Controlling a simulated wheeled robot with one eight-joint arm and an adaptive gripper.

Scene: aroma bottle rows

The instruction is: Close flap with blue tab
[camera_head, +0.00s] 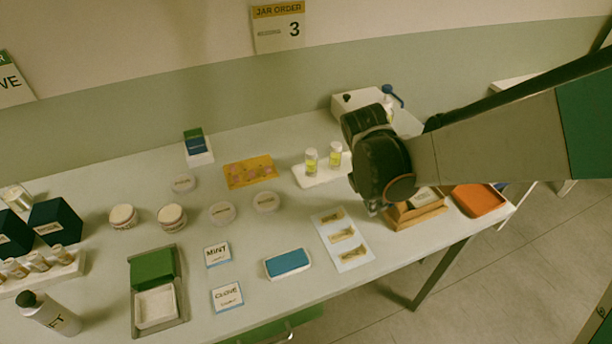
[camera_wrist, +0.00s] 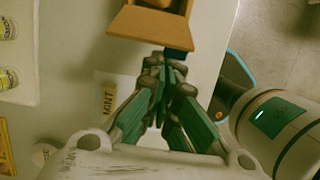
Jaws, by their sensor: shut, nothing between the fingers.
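A wooden box (camera_head: 418,213) stands at the right end of the table, partly hidden by my gripper. In the wrist view, the box (camera_wrist: 150,24) is at the top, with its slanted front facing my fingers and something pale inside the opening. A dark blue piece (camera_wrist: 178,52), likely the tab, sits at the box's lower edge, right by my fingertips. My gripper (camera_wrist: 168,66) is shut and holds nothing. In the head view, my gripper (camera_head: 374,207) points down just left of the box. I cannot tell whether the fingertips touch the tab.
An orange tray (camera_head: 478,200) lies right of the box. Two yellow-green bottles (camera_head: 323,159) stand on a white stand behind. The table's right edge is close to the box.

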